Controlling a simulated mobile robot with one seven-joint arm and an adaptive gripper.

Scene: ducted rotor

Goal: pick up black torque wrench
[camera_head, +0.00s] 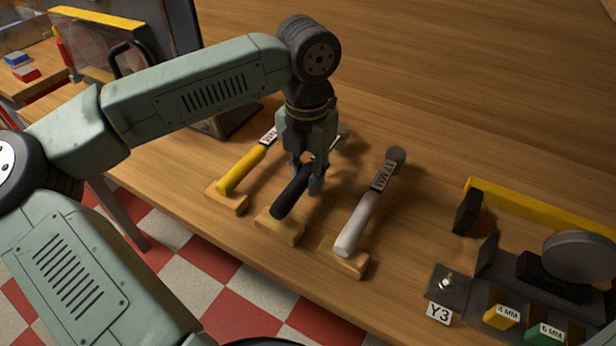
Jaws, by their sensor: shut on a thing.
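The black torque wrench (288,199) is the middle one of three wrenches on the wooden bench. Its dark handle end is at a small wooden block (281,226). My gripper (306,183) comes down from above and is shut on the black wrench near the inner end of its handle. The fingers and palm hide part of the wrench's shaft and label. I cannot tell whether the wrench is clear of its block. A yellow wrench (241,171) lies to the left and a white wrench (355,226) lies to the right, each with its handle on a block.
At the right stand a fixture with a yellow bar (540,205), a round grey disc (583,253), a Y3 label (438,313) and small coloured blocks marked in MM. A dark monitor-like panel stands at the back left. The bench behind the white wrench is clear.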

